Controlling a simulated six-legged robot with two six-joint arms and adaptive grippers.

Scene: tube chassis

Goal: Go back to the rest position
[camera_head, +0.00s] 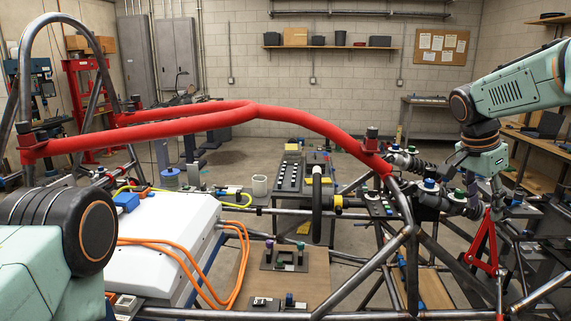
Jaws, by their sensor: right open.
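My right arm comes in from the upper right, pale green with dark joints. My right gripper (482,197) hangs below its wrist, pointing down over the right side of the tube chassis (410,235). It looks open, with its fingers small and dark against the cluttered parts behind. I cannot tell whether it touches anything. My left arm fills the lower left corner, and its gripper is outside the picture.
A red padded tube (190,121) arches across the chassis. A white box (165,240) with orange cables (238,265) sits at left. A black steering wheel (317,205) stands mid-frame. A red triangular bracket (481,248) is below my right gripper. Open floor lies behind.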

